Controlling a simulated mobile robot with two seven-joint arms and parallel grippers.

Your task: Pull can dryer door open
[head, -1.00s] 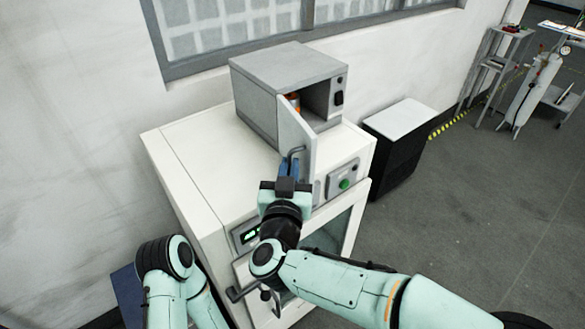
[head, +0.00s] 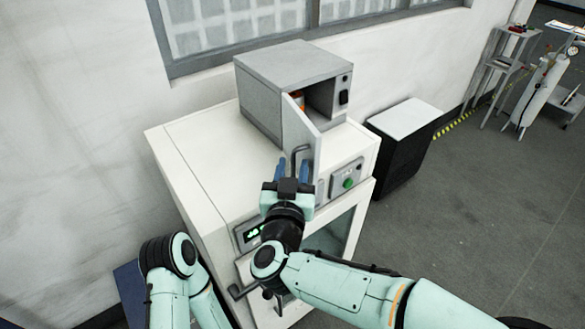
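The can dryer (head: 290,68) is a grey box on top of a white cabinet. Its door (head: 297,122) stands open, swung out from the box's left side towards me, and the interior shows on the right. The door's dark handle (head: 298,152) is on the face towards me. My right gripper (head: 293,168) is just in front of the handle. Its two blue fingers are spread apart, with the handle near their tips; I cannot tell whether they touch it. My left arm shows at the lower left, but its gripper is out of view.
The white cabinet (head: 205,160) carries the dryer and has a green button (head: 348,183), a display and a glass-fronted door below. An orange item (head: 298,97) is partly visible inside the dryer. A black unit with a white top (head: 405,118) stands at the right. Open floor lies further right.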

